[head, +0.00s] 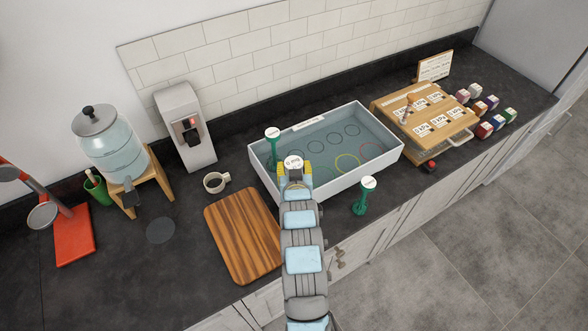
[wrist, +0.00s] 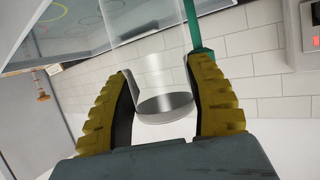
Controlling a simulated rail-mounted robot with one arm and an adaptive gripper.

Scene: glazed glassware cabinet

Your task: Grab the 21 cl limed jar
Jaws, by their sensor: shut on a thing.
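My gripper (head: 294,172) is over the near wall of the white basin in the head view. In the wrist view its two yellow-padded fingers (wrist: 163,82) are shut on a clear glass jar (wrist: 152,66), one on each side. The jar's thick grey end shows between the fingers; its other end runs out of the frame. In the head view a round white label (head: 293,162) with small print shows at the gripper's tip, and most of the jar is hidden there. I cannot tell its volume or any liming on the glass.
The white basin (head: 397,152) has coloured rings on its floor. A wooden case (head: 422,112) is right.

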